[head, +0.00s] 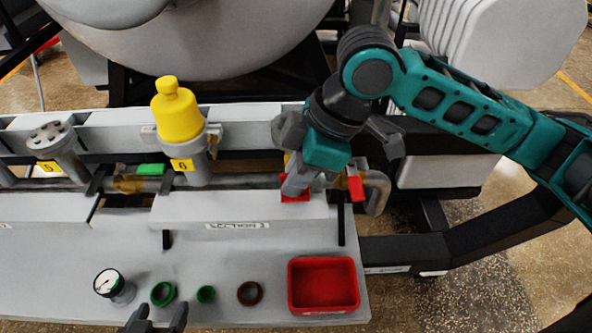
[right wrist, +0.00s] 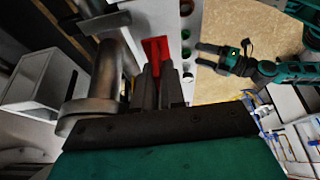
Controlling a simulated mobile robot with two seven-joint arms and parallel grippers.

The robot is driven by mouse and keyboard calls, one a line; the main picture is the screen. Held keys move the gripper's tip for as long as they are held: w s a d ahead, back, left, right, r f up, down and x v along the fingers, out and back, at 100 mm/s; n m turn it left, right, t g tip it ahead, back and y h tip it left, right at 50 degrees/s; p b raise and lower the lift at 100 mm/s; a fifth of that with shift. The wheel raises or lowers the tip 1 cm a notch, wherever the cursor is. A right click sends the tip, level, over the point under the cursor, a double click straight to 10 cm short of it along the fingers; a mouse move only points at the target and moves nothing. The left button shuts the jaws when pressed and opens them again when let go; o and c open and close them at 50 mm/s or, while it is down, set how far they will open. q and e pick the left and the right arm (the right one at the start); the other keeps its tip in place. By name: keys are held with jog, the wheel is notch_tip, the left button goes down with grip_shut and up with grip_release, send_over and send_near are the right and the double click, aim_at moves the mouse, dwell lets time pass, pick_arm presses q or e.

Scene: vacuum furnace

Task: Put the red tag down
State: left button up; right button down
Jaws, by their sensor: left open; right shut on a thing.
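The red tag (head: 295,193) is flat and small in the head view, at the tips of my right gripper (head: 297,182). In the right wrist view the red tag (right wrist: 156,48) stands out beyond the two closed fingers (right wrist: 157,72). My right gripper is shut on it, over the back edge of the grey bench, by the pipework. A red tray (head: 323,285) lies in front of it and looks empty. My left gripper (head: 162,309) is open and empty at the bottom of the head view; it also shows in the right wrist view (right wrist: 208,58).
A gauge (head: 109,284), two green rings (head: 163,293) and a brown ring (head: 249,293) line the bench front. A yellow-topped valve (head: 179,125) stands left of my right gripper. A red piece (head: 356,188) sits by the pipe elbow (head: 377,190). The bench middle is clear.

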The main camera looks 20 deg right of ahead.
pick_arm(q)
jog(key=shift+s+a, duration=0.1)
jog(key=shift+s, duration=0.05)
pick_arm(e)
jog(key=shift+s+f, duration=0.15)
jog(key=shift+f, duration=0.3)
pick_arm(q)
jog(key=shift+f, duration=0.1)
pick_arm(e)
jog(key=c, duration=1.5)
grip_release()
jog(key=shift+f, duration=0.1)
pick_arm(q)
jog(key=shift+f, duration=0.2)
pick_arm(e)
jog(key=shift+r, duration=0.35)
pick_arm(q)
jog(key=p, duration=0.1)
jog(key=a+r+p, duration=0.1)
jog(key=shift+s+r+y+p, duration=0.3)
jog(key=shift+p, duration=0.05)
pick_arm(e)
jog(key=v, duration=1.2)
jog(key=shift+r, duration=0.45)
pick_arm(q)
jog(key=shift+d+r, duration=0.1)
jog(key=shift+d, duration=0.05)
